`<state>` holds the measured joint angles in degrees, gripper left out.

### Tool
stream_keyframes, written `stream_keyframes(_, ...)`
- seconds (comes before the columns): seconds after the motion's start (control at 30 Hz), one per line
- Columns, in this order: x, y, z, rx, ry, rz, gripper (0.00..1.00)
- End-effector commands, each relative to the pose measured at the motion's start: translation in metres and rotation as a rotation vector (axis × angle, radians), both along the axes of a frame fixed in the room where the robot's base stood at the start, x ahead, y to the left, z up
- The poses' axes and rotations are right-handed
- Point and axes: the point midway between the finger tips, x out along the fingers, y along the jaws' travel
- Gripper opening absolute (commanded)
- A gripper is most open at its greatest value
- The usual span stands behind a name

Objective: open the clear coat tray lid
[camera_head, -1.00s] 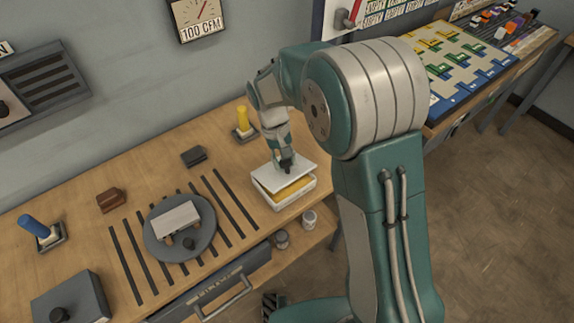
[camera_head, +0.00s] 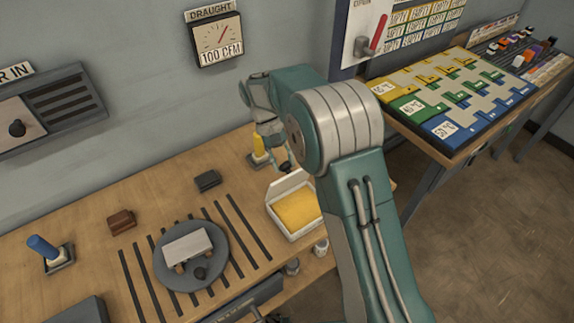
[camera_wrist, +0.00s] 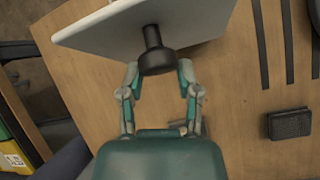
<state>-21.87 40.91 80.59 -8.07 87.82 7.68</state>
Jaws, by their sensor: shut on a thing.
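The white clear coat tray (camera_head: 281,221) stands on the bench and is open, with its yellow contents showing in the head view. Its lid (camera_wrist: 95,30) is a white plate with a black knob (camera_wrist: 155,55), seen tilted in the wrist view. In the head view the raised lid is at the tray's back edge, partly hidden by my arm. My gripper (camera_wrist: 159,72) is shut on the knob, one finger on each side. My gripper also shows in the head view (camera_head: 285,165), small and partly covered by the arm.
A yellow-handled item (camera_head: 258,147) stands close behind my gripper. A dark block (camera_head: 208,180) and a round grey plate (camera_head: 191,271) with a pale block lie left of the tray. Small jars (camera_head: 321,246) stand in front of it.

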Motion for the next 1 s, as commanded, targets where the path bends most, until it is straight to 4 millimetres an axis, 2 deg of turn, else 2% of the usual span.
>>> stream_keyframes(0.03, 0.002, 0.006, -0.003, 0.005, 0.001, 0.002, 0.00)
stream_keyframes(0.3, 0.012, 0.014, -0.009, -0.072, 0.115, 0.002, 0.00)
stream_keyframes(1.0, 0.016, 0.018, -0.012, -0.138, 0.215, 0.003, 0.00)
